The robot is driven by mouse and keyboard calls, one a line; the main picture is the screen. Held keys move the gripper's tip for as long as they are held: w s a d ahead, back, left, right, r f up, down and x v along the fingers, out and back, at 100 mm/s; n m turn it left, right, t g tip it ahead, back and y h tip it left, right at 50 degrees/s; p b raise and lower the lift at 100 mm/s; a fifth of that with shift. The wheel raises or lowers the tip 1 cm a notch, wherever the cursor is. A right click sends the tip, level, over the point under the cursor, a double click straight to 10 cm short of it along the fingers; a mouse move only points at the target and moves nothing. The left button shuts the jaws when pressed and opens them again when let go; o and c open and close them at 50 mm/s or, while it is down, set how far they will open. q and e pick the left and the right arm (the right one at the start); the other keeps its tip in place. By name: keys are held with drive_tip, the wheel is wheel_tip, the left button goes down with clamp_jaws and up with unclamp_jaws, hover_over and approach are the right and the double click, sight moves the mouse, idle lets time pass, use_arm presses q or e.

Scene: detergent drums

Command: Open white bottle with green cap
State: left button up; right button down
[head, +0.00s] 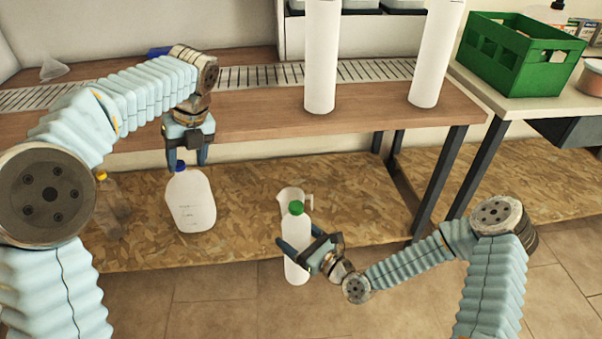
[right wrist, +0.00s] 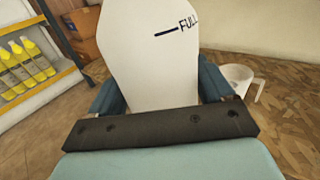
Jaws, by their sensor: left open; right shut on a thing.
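The white bottle (head: 297,262) with a green cap (head: 296,208) is upright in the head view, in front of the lower shelf's front edge. The cap is on it. My right gripper (head: 295,250) is shut on the bottle's body from the right. In the right wrist view the white bottle (right wrist: 150,55) fills the space between the fingers and shows a "FULL" mark. My left gripper (head: 188,158) is open, pointing down just above the blue cap (head: 178,167) of a white jug (head: 191,205). It is well to the left of the green cap.
A white pitcher (head: 291,194) stands on the lower shelf (head: 245,185) behind the held bottle. A clear bottle with a yellow cap (head: 108,205) stands left of the jug. Two white cylinders (head: 320,60) rise at the upper table. A green crate (head: 515,58) sits at right.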

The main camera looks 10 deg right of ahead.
use_arm(q)
drive_tip(key=s+d+f+m+h, duration=0.2)
drive_tip(key=d+m, duration=0.4)
drive_tip(key=d, duration=0.9)
drive_tip(key=m+h, duration=0.1)
drive_tip(key=m, duration=0.2)
approach(302, 204)
drive_tip(key=shift+w+a+f, duration=0.25)
drive_tip(key=shift+a+f, duration=0.05)
drive_tip(key=shift+a, duration=0.2)
drive_tip(key=shift+s+d+f+m, duration=0.1)
drive_tip(key=shift+d+f+m, duration=0.1)
drive_tip(key=shift+d+m, duration=0.1)
wheel_tip(302, 204, down, 8)
drive_tip(key=shift+r, duration=0.15)
drive_tip(key=shift+s+d, duration=0.1)
drive_tip(key=c, duration=0.9)
drive_tip(key=o, duration=0.8)
drive_tip(key=shift+r, duration=0.1)
drive_tip(key=shift+c, duration=0.2)
drive_tip(key=shift+o, duration=0.9)
